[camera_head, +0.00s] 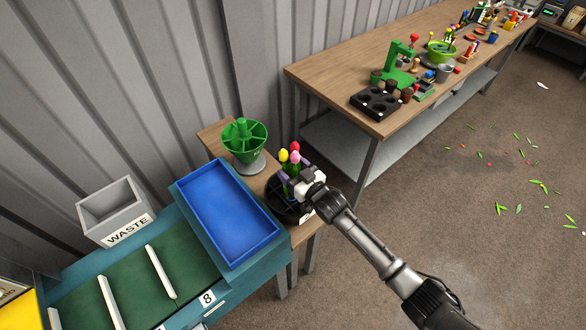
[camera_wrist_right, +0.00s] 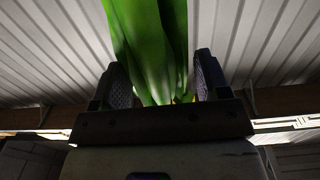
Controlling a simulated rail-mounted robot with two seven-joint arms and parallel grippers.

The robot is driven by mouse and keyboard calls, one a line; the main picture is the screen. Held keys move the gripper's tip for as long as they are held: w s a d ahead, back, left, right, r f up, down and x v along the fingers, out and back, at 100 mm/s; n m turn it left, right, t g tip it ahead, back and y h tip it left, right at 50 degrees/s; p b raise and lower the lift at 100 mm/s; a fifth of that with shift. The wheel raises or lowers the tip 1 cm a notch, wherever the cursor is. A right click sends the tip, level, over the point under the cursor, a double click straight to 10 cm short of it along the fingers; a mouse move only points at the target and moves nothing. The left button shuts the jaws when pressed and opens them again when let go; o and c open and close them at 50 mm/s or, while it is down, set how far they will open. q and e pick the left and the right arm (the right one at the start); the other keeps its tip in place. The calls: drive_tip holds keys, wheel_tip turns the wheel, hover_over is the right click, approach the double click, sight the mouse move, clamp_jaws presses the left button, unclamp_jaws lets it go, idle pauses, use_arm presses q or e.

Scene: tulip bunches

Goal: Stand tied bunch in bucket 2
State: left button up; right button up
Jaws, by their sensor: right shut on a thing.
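The tied tulip bunch (camera_head: 291,159) has yellow, red and pink heads on green stems. My right gripper (camera_head: 298,182) is shut on its stems. In the right wrist view, the green stems (camera_wrist_right: 150,45) stand between the two dark fingers of my right gripper (camera_wrist_right: 160,85). The bunch looks roughly upright over a round black container (camera_head: 277,206) with a partly hidden white label. My gripper covers part of this container, and I cannot tell whether it is bucket 2 or whether the stems touch it. My left gripper is not in view.
A green divided funnel-shaped holder (camera_head: 244,139) stands just left of the bunch. A blue tray (camera_head: 226,214) and a grey waste bin (camera_head: 111,208) are further left. A long workbench (camera_head: 330,78) with tools stands behind at right. Leaves litter the open floor.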

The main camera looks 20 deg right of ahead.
drive_tip(key=o, duration=1)
drive_tip(key=shift+o, duration=0.2)
